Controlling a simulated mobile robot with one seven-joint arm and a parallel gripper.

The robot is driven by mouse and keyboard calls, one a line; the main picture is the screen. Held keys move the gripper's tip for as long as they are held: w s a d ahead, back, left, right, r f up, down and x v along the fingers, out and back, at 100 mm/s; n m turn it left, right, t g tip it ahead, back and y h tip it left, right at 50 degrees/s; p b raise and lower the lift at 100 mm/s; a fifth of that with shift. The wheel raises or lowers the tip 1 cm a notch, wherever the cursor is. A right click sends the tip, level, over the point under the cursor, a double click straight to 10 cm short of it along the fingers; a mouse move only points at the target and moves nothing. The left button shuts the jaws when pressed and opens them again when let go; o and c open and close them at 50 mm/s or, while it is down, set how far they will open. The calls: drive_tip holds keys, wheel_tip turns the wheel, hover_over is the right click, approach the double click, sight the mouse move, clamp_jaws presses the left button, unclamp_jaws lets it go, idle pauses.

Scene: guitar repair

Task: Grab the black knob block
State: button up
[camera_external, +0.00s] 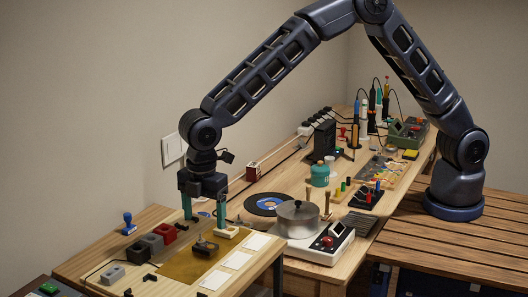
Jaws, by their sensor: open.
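My gripper (204,222) points down over the near wooden table, its two green fingers spread apart with nothing seen between them. A small dark block with a raised top (205,248) lies on the brown mat, below and in front of the fingers. To the left, a black block (135,252) and a dark grey block (153,243) stand in a row with a red block (166,233). The view is too small to tell for certain which dark block is the black knob block. My gripper appears apart from all of them.
A brown mat (180,270) lies on the table with white cards (236,260) along its right side. A cream block (228,232) is close to the right finger. A blue stamp (128,224) and a light grey block (112,275) are left. A pot (297,218) stands right.

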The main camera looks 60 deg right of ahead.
sight(204, 246)
drive_tip(key=f, duration=0.8)
drive_tip(key=shift+w+d, duration=0.2)
drive_tip(key=shift+w, duration=0.2)
drive_tip(key=shift+c, duration=0.4)
drive_tip(key=c, duration=1)
